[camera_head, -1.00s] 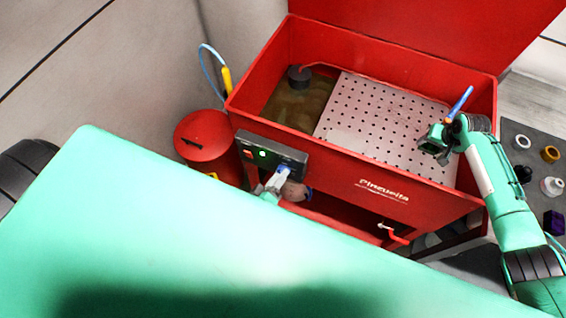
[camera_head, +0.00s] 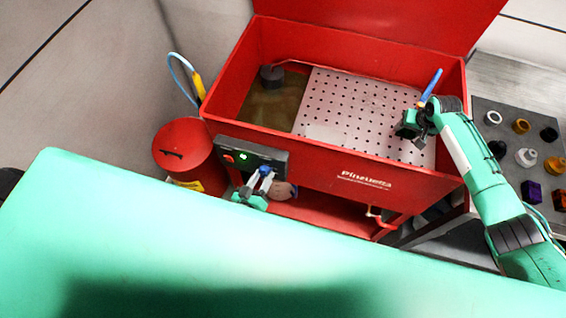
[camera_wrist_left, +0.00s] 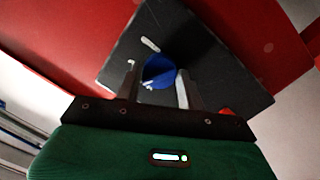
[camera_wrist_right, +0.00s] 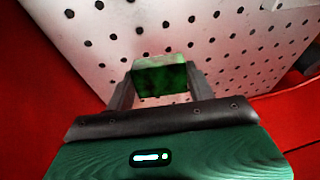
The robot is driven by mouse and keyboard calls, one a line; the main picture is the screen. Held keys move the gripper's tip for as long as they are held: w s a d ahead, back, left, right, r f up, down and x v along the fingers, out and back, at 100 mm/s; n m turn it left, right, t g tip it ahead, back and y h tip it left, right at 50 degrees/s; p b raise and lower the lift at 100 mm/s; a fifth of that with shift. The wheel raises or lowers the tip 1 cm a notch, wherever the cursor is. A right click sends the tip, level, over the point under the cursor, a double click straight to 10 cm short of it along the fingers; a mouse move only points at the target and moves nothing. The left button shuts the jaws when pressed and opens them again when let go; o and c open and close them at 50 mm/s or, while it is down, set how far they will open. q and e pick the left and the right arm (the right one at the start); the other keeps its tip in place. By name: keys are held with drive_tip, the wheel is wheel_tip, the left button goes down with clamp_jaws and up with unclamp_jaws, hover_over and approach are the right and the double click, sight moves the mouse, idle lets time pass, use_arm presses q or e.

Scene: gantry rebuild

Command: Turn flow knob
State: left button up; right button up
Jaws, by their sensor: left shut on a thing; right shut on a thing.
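The blue flow knob (camera_head: 265,171) sits on the dark control panel (camera_head: 232,148) on the front of the red parts washer. My left gripper (camera_head: 261,180) is at the panel with its fingers on either side of the knob, shut on it. In the left wrist view the round knob (camera_wrist_left: 158,70) lies between the two fingertips, with white marks on the panel beside it. My right gripper (camera_head: 410,123) is over the perforated tray, shut on a green block (camera_wrist_right: 160,75), which shows between its fingers in the right wrist view.
The washer's perforated tray (camera_head: 345,110) is otherwise largely clear. A blue-handled tool (camera_head: 431,85) shows beside my right gripper. A red can (camera_head: 182,150) stands left of the washer. A grey table (camera_head: 510,110) with several small parts is at right.

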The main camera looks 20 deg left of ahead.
use_arm(q)
drive_tip(key=m, duration=0.5)
drive_tip(key=shift+y, duration=0.4)
drive_tip(key=shift+r+m, duration=0.1)
drive_tip(key=shift+m, duration=0.3)
drive_tip(key=o, duration=1)
drive_tip(key=shift+c, duration=0.2)
drive_tip(key=s+r, duration=0.1)
drive_tip(key=s, duration=1.1)
drive_tip(key=shift+a+r, duration=0.25)
drive_tip(key=shift+a, duration=0.1)
